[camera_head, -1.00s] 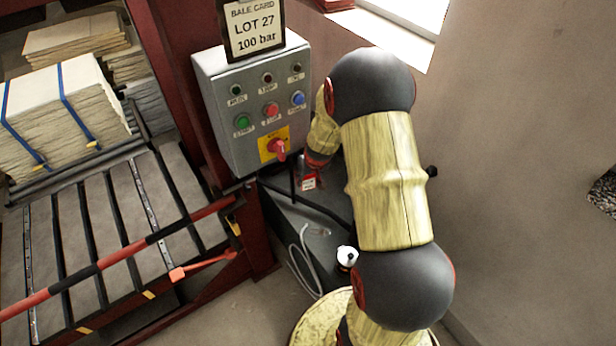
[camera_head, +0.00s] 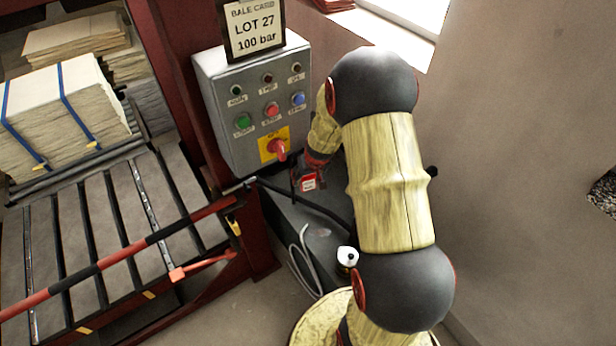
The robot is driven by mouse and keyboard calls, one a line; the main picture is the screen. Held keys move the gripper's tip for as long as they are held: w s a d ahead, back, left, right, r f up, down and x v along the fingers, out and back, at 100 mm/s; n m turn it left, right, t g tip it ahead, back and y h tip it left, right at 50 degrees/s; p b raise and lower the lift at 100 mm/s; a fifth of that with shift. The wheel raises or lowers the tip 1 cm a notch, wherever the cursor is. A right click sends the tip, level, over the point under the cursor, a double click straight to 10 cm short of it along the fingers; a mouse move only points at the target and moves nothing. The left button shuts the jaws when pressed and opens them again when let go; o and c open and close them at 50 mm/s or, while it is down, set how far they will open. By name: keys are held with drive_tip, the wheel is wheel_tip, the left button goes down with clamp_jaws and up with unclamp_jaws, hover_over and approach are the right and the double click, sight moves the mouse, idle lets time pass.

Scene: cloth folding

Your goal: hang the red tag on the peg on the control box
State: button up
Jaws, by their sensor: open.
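The red tag (camera_head: 309,182) with a white label shows just below the lower right corner of the grey control box (camera_head: 226,128). My gripper (camera_head: 305,173) is open, close above and around the tag, partly hidden behind my arm. I cannot tell whether its fingers touch the tag or what supports the tag. The box front has several coloured buttons and a red rotary switch (camera_head: 279,148) on a yellow plate. I cannot make out a separate peg; the box's right side is partly covered by my arm.
A dark grey cabinet (camera_head: 318,236) with a black bar and a pale hose (camera_head: 303,254) stands below the box. A red press frame with a roller bed (camera_head: 90,240) fills the left. A wall (camera_head: 520,150) is on the right. A framed lot card (camera_head: 252,28) tops the box.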

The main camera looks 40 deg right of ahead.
drive_tip(key=v, duration=1.1)
drive_tip(key=shift+r, duration=0.2)
drive_tip(key=shift+s, duration=0.15)
drive_tip(key=s+a+f+m+g+y, duration=0.1)
drive_tip(key=s+a+g, duration=0.15)
drive_tip(key=s, duration=0.25)
drive_tip(key=s+a+r+n+t+b, duration=0.1)
drive_tip(key=s+a+r+n+t, duration=0.1)
drive_tip(key=s+a+r, duration=0.5)
drive_tip(key=s+a+r+n+t+b, duration=0.1)
drive_tip(key=s+a+r+n+t, duration=0.1)
drive_tip(key=s+a+r, duration=0.6)
drive_tip(key=a+r, duration=0.5)
drive_tip(key=a, duration=0.1)
drive_tip(key=shift+n+b, duration=0.3)
drive_tip(key=shift+b, duration=0.05)
